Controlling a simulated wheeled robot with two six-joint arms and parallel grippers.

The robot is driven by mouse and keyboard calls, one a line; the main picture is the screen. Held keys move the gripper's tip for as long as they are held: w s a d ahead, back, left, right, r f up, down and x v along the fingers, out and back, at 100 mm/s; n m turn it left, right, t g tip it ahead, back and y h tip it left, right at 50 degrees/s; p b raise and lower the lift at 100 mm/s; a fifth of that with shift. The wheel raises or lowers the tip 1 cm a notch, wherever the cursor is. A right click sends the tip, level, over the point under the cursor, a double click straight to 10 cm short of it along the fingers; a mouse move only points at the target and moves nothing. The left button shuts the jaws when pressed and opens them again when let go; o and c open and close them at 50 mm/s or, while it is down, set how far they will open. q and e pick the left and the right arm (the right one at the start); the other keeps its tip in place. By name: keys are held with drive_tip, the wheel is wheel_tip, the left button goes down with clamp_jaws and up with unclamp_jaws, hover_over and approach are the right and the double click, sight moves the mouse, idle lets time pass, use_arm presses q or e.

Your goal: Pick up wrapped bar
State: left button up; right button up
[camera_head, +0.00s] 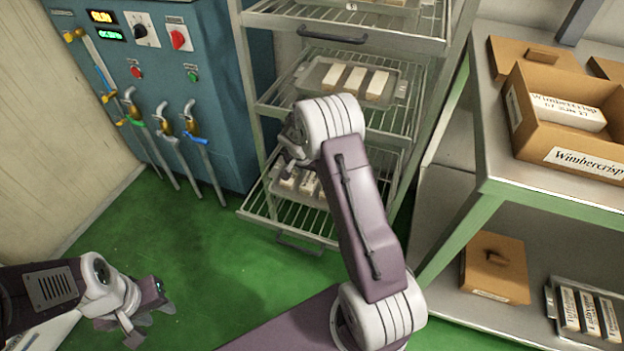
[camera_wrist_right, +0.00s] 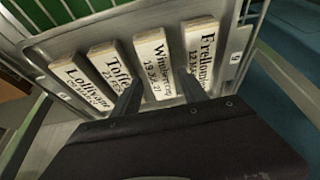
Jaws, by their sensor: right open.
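In the right wrist view, several pale wrapped bars lie side by side on a metal tray (camera_wrist_right: 75,47). The bar lettered like "Wimbercrisp" (camera_wrist_right: 152,55) lies ahead of and between the fingertips of my right gripper (camera_wrist_right: 161,84), which is open. A "Frellomint"-like bar (camera_wrist_right: 196,50) is to its right; a "Toffee"-like bar (camera_wrist_right: 108,62) and a "Lollivane"-like bar (camera_wrist_right: 82,85) are to its left. In the head view, bars (camera_head: 308,184) show on the lower rack shelf, partly hidden by my right arm. My left gripper (camera_head: 152,318) is low over the floor, away from the bars.
The wire rack (camera_head: 246,70) has another tray of bars (camera_head: 355,80) on the shelf above. A blue control cabinet (camera_head: 165,90) stands left. A metal table (camera_head: 540,185) with a Wimbercrisp box (camera_head: 570,110) stands right. Green floor (camera_head: 190,240) is clear at left.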

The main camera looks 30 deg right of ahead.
sight(312, 175)
drive_tip(key=b+x, duration=0.1)
drive_tip(key=x, duration=0.3)
drive_tip(key=shift+w+d+f, duration=0.1)
drive_tip(key=shift+w+d, duration=0.05)
drive_tip(key=shift+d, duration=0.05)
clamp_jaws()
